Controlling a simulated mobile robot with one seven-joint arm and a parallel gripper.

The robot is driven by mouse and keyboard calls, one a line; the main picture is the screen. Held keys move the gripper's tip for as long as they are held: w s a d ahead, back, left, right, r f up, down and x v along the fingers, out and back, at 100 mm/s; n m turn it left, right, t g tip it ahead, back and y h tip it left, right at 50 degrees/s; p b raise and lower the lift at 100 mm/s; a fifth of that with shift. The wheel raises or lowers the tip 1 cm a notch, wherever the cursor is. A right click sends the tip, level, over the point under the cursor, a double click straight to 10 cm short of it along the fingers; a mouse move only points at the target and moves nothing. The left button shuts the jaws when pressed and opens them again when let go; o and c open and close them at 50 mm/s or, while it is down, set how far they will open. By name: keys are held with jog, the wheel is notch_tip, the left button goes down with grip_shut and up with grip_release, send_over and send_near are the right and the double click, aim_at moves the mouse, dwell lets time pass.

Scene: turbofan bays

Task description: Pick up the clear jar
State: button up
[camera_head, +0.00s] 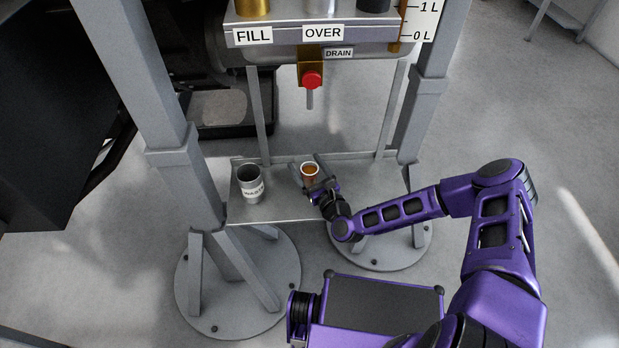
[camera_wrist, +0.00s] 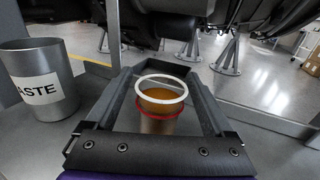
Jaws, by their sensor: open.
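The clear jar (camera_head: 309,171) stands upright on the metal shelf (camera_head: 286,203) below the drain and holds an amber liquid. In the wrist view the jar (camera_wrist: 161,97) has a pale rim and a red band around it. My gripper (camera_head: 313,184) is at the jar, low over the shelf. In the wrist view my gripper (camera_wrist: 160,88) is open, with one finger on each side of the jar. I see gaps between the fingers and the jar. The jar's lower part is partly hidden by the gripper in the head view.
A grey metal cup labelled WASTE (camera_head: 250,184) stands left of the jar on the shelf; it also shows in the wrist view (camera_wrist: 40,80). A red-knobbed drain valve (camera_head: 312,80) hangs above. Grey frame posts (camera_head: 165,120) flank the shelf.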

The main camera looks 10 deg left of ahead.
jog(key=shift+w+a, duration=0.35)
jog(key=shift+w, duration=0.2)
grip_shut()
